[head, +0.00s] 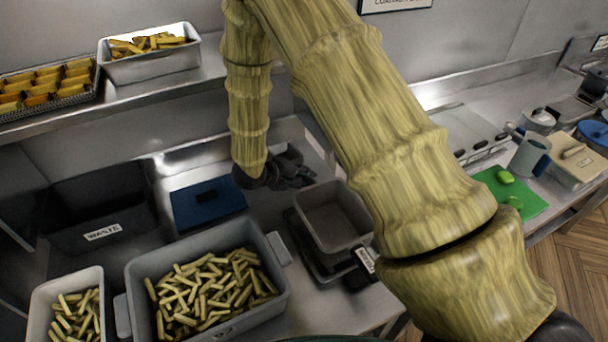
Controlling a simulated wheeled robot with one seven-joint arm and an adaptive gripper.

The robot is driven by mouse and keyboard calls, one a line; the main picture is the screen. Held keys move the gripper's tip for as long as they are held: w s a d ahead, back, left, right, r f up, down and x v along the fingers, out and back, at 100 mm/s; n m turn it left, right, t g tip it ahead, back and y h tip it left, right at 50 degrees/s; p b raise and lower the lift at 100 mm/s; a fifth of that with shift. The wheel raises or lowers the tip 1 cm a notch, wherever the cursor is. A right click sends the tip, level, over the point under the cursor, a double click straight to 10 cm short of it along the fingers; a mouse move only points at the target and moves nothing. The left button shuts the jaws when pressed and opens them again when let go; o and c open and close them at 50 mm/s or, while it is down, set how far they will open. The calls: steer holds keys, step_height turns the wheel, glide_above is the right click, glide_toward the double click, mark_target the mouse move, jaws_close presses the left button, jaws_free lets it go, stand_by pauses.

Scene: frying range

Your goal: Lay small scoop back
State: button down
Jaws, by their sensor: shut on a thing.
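No other small scoop can be told in view. The grey bin (333,216) stands just below and right of the gripper, with a small label at its front right corner. My arm hides part of the counter to the right.
A large grey tub (137,270) and a smaller tub (36,305) hold cut fries at the front. The shelf (215,72) above holds a white tub (150,68). A green board (530,198) and mug (527,157) are right.

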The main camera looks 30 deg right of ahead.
steer(key=shift+f, duration=0.15)
steer(key=c, duration=1.2)
jaws_free()
steer(key=shift+a, duration=0.1)
steer(key=v, duration=1.2)
